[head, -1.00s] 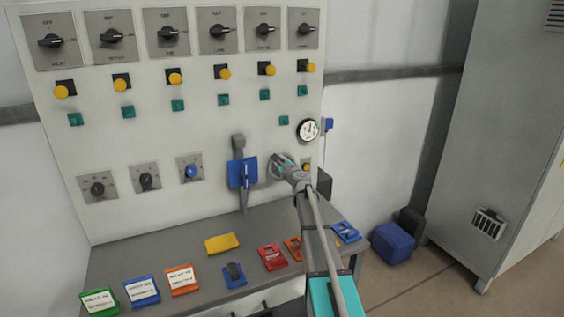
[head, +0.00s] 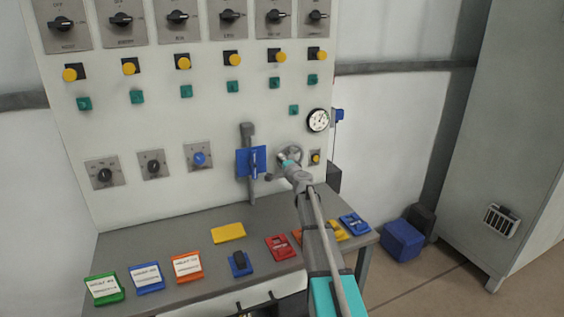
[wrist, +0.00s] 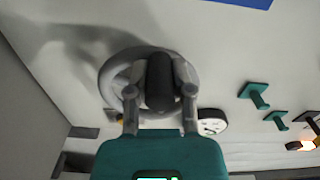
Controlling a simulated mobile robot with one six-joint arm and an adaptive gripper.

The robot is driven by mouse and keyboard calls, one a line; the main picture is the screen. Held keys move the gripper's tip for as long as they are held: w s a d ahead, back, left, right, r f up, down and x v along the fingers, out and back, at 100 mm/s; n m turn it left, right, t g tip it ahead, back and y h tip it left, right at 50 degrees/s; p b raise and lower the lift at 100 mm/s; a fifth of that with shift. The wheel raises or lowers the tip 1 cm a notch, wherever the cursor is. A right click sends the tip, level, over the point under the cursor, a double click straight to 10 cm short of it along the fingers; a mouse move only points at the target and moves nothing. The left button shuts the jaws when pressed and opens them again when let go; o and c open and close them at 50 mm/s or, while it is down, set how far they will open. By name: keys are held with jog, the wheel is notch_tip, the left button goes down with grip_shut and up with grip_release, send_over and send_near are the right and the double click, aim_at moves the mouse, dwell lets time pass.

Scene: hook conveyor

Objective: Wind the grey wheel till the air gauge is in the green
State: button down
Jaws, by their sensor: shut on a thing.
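The grey wheel (head: 291,154) is on the lower right of the panel, partly hidden by my arm. In the wrist view the wheel (wrist: 112,77) is a round grey rim on the panel with a dark grip at its middle. My gripper (wrist: 160,85) is shut on the wheel, its two fingers on either side of that dark grip. In the head view my gripper (head: 290,166) reaches the wheel from the front. The air gauge (head: 318,120) is a white round dial with a black rim, up and right of the wheel. Its needle and any green zone are too small to read.
A blue lever switch (head: 251,161) is close left of the wheel. A small yellow button (head: 315,157) is just right of it. Several coloured tags and locks lie on the grey shelf (head: 205,222) below. A blue box (head: 402,239) stands on the floor at the right.

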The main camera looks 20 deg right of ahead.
jog(key=shift+d+f+n+b, duration=0.1)
jog(key=shift+f+n+b, duration=0.45)
jog(key=shift+n, duration=0.75)
jog(key=shift+d+f+n+b, duration=0.1)
jog(key=shift+f+n+b, duration=0.45)
jog(key=shift+n, duration=0.75)
jog(key=shift+d+f+n+b, duration=0.1)
jog(key=shift+f+n+b, duration=0.45)
jog(key=shift+n, duration=0.75)
jog(key=shift+f, duration=0.15)
jog(key=c, duration=0.5)
grip_release()
jog(key=s, duration=1.2)
jog(key=shift+d, duration=0.15)
